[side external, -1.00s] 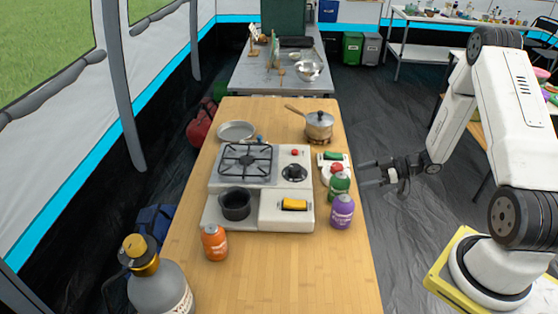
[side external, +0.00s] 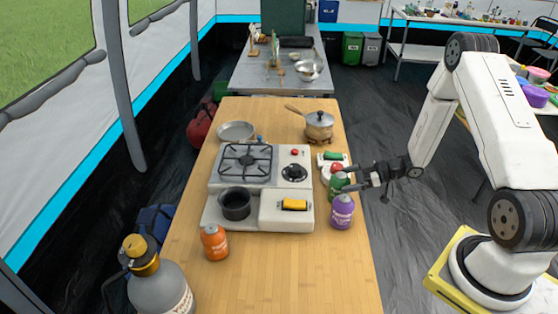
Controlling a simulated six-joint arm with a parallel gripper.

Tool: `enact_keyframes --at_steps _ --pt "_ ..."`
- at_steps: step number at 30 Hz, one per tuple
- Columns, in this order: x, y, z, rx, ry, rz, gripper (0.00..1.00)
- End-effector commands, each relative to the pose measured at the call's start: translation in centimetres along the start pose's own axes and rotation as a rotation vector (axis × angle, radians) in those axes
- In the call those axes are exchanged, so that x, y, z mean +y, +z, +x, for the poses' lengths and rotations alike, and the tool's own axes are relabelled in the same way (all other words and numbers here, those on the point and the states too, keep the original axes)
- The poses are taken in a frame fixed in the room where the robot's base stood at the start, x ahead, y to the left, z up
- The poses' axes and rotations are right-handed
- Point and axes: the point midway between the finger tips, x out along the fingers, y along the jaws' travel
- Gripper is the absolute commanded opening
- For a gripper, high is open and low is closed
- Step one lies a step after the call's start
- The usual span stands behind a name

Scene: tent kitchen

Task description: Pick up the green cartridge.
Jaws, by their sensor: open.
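The green cartridge (side external: 337,184) stands upright on the right side of the wooden table, just behind the purple cartridge (side external: 342,211). My gripper (side external: 350,182) is open, with its fingers pointing left. The fingertips overlap the right part of the green cartridge in this view. I cannot tell whether they touch it or are on both sides of it.
The camp stove (side external: 262,180) stands left of the green cartridge, with a dark pot (side external: 235,204) on it. A white item with a red top (side external: 337,168) sits close behind the cartridge. An orange cartridge (side external: 214,242) stands at the front left.

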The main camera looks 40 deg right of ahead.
Motion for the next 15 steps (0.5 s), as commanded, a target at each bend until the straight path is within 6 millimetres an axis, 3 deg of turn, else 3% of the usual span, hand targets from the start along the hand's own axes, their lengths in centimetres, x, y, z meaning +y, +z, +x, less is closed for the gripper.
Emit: enact_keyframes --at_steps 7,15 --pt "-0.1 0.0 2.6 -0.002 -0.001 0.000 1.00" --pt "0.0 0.0 3.0 -0.002 0.001 0.000 1.00"
